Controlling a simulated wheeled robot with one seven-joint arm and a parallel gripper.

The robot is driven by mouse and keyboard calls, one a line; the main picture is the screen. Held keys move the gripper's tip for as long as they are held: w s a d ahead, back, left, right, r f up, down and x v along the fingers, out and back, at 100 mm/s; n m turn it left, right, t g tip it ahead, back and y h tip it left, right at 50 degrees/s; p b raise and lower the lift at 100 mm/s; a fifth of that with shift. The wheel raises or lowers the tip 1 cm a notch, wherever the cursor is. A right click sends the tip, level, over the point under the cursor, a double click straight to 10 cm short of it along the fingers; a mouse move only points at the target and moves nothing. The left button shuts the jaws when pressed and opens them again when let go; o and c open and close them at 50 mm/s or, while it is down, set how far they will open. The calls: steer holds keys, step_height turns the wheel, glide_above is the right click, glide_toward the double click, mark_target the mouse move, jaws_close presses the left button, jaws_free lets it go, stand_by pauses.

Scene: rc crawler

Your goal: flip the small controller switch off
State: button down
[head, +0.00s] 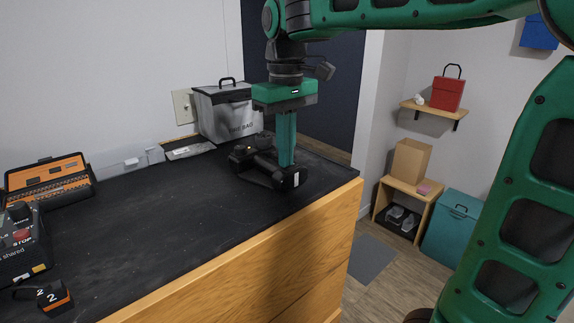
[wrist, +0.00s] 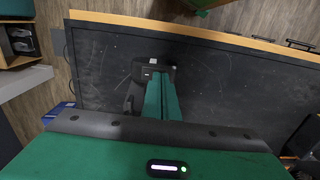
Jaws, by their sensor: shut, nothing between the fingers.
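The small black controller (head: 262,176) lies on the dark worktop near its right end; it also shows in the wrist view (wrist: 138,70). It has a pale patch on its right end and small orange marks at its far left end. My gripper (head: 286,164) points straight down with its green fingers together and empty. The fingertips are at or just above the controller; I cannot tell whether they touch. In the wrist view, my gripper (wrist: 159,76) covers part of the controller. The switch cannot be made out; the fingers may hide it.
A grey bag (head: 222,115) stands behind the controller by the wall. An orange-and-black case (head: 50,180) and a stop-button box (head: 22,240) are at the left. The worktop (head: 150,225) between is clear. Its wooden front edge (head: 330,200) is close to the controller.

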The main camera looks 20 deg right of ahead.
steer(key=shift+f, duration=0.1)
step_height(320, 180, up, 7)
stand_by(1.1)
stand_by(0.3)
steer(key=s+d+f+m, duration=0.1)
steer(key=d+f, duration=0.1)
steer(key=s+d+f+m, duration=0.1)
steer(key=s+d, duration=0.1)
steer(key=d, duration=0.1)
steer(key=s+d+f, duration=0.1)
steer(key=d+f, duration=0.1)
steer(key=shift+s+d+f+m, duration=0.2)
steer(key=shift+d+f+m, duration=0.1)
steer(key=shift+d+m, duration=0.1)
steer(key=s+d+f+m, duration=0.3)
steer(key=s+d+f, duration=0.1)
steer(key=s+f, duration=0.5)
steer(key=s+d+f+m, duration=0.4)
steer(key=s+d+f, duration=0.1)
steer(key=s+f, duration=0.4)
steer(key=shift+s+d, duration=0.2)
steer(key=shift+s, duration=0.3)
steer(key=shift+d, duration=0.1)
